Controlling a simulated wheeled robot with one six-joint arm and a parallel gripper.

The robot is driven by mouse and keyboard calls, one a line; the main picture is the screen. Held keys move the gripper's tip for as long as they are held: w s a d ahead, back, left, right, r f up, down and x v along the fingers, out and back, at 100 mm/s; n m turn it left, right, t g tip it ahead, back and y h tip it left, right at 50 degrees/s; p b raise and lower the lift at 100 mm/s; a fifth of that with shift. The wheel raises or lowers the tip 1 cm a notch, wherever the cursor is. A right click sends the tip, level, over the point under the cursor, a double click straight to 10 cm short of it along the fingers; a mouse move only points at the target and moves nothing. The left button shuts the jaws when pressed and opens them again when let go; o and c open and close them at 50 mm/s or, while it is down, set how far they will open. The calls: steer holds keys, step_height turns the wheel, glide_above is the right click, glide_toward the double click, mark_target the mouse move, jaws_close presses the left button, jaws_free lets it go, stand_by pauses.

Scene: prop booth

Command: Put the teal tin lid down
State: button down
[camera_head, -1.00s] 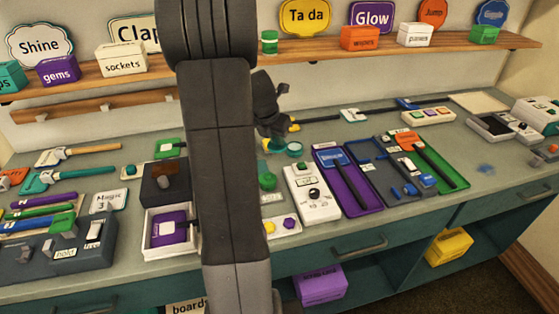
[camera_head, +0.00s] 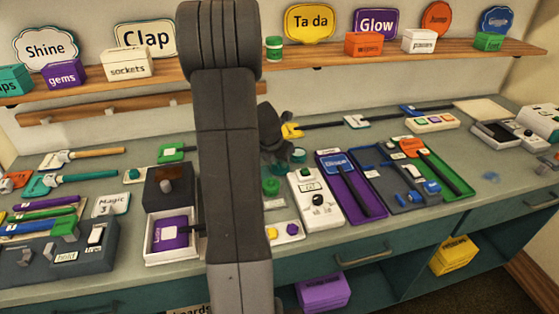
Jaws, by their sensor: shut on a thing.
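My gripper (camera_head: 276,148) is low over the middle of the counter, just right of my arm. It is shut on the teal tin lid (camera_head: 283,167), of which only a little shows below the dark fingers. A round teal tin (camera_head: 298,156) stands on the counter close to the right of the gripper. My arm and gripper hide part of the lid and the surface beneath. I cannot tell whether the lid touches the counter or the tin.
A white device with knobs (camera_head: 318,208) and a purple tray (camera_head: 331,170) lie to the right. A green round piece (camera_head: 271,186) lies in front. A dark box (camera_head: 168,184) and white tray (camera_head: 151,246) stand left of my arm. Bare counter shows at right.

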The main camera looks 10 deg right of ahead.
steer(key=shift+f, duration=0.3)
steer(key=c, duration=1.4)
jaws_free()
steer(key=v, duration=1.3)
steer(key=shift+w+d+r+p, duration=0.2)
steer(key=shift+r+p, duration=0.05)
steer(key=shift+p, duration=0.15)
steer(key=x, duration=0.6)
steer(key=b+x, duration=0.1)
steer(key=x, duration=0.6)
steer(key=shift+s+a+f, duration=0.15)
steer(key=shift+s+f, duration=0.05)
steer(key=shift+r, duration=0.3)
